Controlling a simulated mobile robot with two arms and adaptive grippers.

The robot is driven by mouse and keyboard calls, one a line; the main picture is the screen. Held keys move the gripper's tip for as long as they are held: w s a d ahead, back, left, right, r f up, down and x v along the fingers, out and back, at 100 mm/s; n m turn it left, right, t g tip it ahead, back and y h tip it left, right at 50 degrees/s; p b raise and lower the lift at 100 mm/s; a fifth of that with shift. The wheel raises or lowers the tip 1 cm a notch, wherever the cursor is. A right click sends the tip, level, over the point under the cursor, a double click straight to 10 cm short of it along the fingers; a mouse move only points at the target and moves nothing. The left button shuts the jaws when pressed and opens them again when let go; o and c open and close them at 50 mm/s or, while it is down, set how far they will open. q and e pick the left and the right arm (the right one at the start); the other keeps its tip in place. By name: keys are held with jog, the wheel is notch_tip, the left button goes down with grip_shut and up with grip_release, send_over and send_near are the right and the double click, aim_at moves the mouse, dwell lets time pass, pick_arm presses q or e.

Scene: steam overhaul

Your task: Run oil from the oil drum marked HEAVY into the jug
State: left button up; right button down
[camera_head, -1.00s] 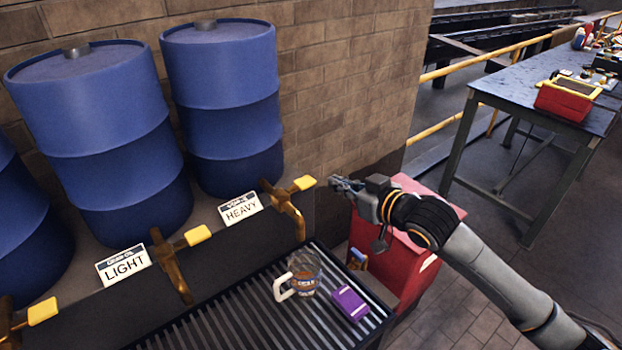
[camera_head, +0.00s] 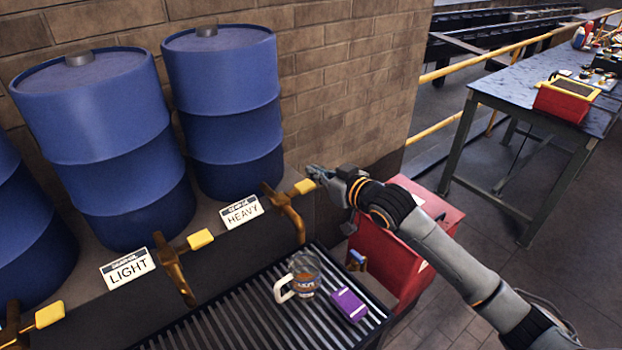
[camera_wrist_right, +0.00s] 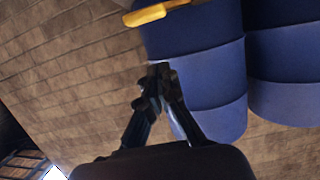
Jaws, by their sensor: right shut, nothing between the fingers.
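The blue HEAVY drum (camera_head: 225,110) stands on a ledge against the brick wall, behind its HEAVY sign (camera_head: 242,211). Its brass tap (camera_head: 287,212) has a yellow handle (camera_head: 304,187), which also shows at the top of the right wrist view (camera_wrist_right: 155,13). A glass jug (camera_head: 303,273) with a white handle stands on the slatted grate, near the tap's spout. My right gripper (camera_head: 312,172) is shut and empty, just beside the yellow handle's right end; I cannot tell whether they touch. In the right wrist view its fingertips (camera_wrist_right: 160,72) meet below the handle. My left gripper is not in view.
A purple box (camera_head: 348,304) lies on the grate (camera_head: 230,317) beside the jug. The LIGHT drum (camera_head: 105,140) and its yellow tap handle (camera_head: 201,239) are to the left. A red cabinet (camera_head: 385,265) stands under my right arm. A workbench (camera_head: 500,85) is at the right.

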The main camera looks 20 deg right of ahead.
aim_at(311, 184)
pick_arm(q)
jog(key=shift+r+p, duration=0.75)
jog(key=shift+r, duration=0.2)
pick_arm(e)
jog(key=shift+w+a+f, duration=0.1)
jog(key=shift+w+f, duration=0.2)
jog(key=shift+f, duration=0.45)
jog(key=shift+w+a+f, duration=0.1)
jog(key=shift+w+f, duration=0.25)
jog(key=shift+f, duration=0.45)
jog(key=shift+w+a+f, duration=0.1)
jog(key=shift+w+f, duration=0.2)
jog(key=shift+f, duration=0.45)
